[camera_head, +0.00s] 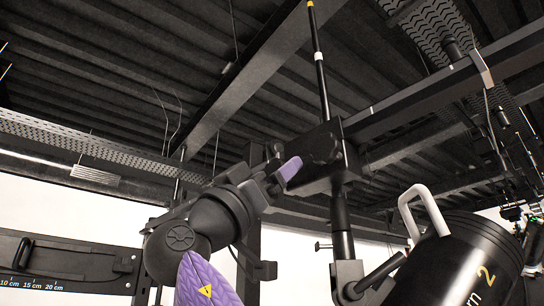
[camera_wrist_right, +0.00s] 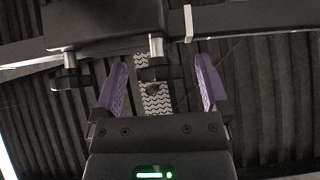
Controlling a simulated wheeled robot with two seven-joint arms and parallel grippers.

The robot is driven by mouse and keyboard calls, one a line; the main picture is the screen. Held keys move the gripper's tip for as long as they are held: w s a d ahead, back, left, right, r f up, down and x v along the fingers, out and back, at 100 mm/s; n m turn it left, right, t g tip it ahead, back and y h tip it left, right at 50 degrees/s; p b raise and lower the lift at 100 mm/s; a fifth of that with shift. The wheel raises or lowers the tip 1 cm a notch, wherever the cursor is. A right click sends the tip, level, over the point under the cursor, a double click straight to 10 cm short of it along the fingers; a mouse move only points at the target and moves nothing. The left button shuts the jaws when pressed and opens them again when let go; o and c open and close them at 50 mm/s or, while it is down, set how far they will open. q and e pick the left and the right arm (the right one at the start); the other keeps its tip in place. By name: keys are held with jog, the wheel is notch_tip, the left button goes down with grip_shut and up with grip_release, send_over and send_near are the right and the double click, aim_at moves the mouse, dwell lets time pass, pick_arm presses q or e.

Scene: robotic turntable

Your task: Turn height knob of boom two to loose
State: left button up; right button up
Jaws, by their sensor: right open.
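The boom two clamp block (camera_head: 343,165) is a black box on a vertical post in the middle of the head view. A thin rod rises from it. In the right wrist view, the dark block (camera_wrist_right: 105,22) has two dark knobs on short metal stems. One knob (camera_wrist_right: 160,70) lies between my open fingers, with a gap visible on each side. The other knob (camera_wrist_right: 70,79) is left of the fingers. I cannot tell which one sets the height. My right gripper (camera_head: 292,168), with purple finger pads, is just left of the block; it also shows in the wrist view (camera_wrist_right: 161,75). My left gripper is out of view.
A black cylinder marked "2" (camera_head: 450,265) with a white handle (camera_head: 425,208) hangs at lower right, near the post. A horizontal boom (camera_head: 430,95) runs from the block to the upper right. A black panel with a centimetre scale (camera_head: 70,263) is at lower left.

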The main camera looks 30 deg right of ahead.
jog(key=shift+d+r, duration=0.3)
jog(key=shift+r, duration=0.1)
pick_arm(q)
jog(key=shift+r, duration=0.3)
pick_arm(e)
jog(key=shift+f, duration=0.1)
jog(key=shift+c, duration=1.1)
jog(key=shift+t, duration=0.3)
jog(key=c, duration=1.1)
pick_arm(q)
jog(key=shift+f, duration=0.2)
pick_arm(e)
jog(key=shift+o, duration=0.2)
jog(key=shift+n+t, duration=0.7)
jog(key=shift+n, duration=0.1)
jog(key=shift+g, duration=0.3)
jog(key=o, duration=1.3)
